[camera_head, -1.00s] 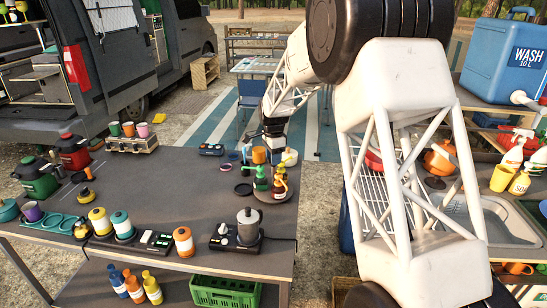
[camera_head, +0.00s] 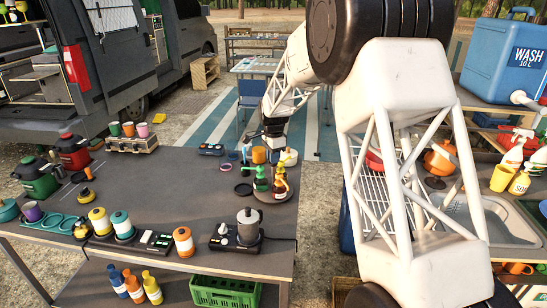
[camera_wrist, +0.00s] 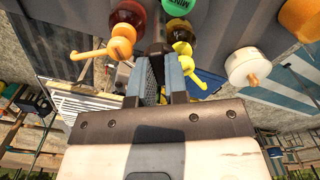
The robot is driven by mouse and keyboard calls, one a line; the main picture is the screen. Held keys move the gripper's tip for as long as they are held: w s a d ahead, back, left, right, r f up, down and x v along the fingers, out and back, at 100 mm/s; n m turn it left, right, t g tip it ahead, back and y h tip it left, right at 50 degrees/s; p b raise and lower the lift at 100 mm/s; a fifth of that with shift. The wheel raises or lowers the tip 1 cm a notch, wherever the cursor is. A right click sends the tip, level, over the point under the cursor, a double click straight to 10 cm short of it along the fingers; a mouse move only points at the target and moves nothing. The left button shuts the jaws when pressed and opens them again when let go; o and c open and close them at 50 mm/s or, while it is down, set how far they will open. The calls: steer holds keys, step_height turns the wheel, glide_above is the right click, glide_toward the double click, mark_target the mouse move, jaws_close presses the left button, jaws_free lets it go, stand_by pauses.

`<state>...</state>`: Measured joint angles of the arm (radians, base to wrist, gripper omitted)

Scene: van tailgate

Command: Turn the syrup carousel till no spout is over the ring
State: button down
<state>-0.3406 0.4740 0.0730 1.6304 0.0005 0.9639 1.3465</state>
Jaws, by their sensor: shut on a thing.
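The syrup carousel (camera_head: 270,197) stands near the right edge of the grey table, with several pump bottles on it. A green bottle (camera_head: 261,184) and an amber bottle (camera_head: 280,187) face the front. My gripper (camera_wrist: 163,72) is between these two, shut on a dark post (camera_wrist: 154,30) of the carousel. A dark ring (camera_head: 243,189) lies on the table just left of the carousel; I cannot tell which spout is over it.
A stove with a grey pot (camera_head: 248,225) stands in front of the carousel. A white round thing with an orange top (camera_wrist: 248,66) is close to my gripper. Jars (camera_head: 183,242) line the table's front edge.

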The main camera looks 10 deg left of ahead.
steer(key=n, duration=0.5)
steer(key=shift+n, duration=0.4)
steer(key=n, duration=0.5)
steer(key=shift+n, duration=0.4)
steer(key=c, duration=1.1)
jaws_free()
steer(key=shift+c, duration=0.2)
steer(key=shift+r, duration=3.9)
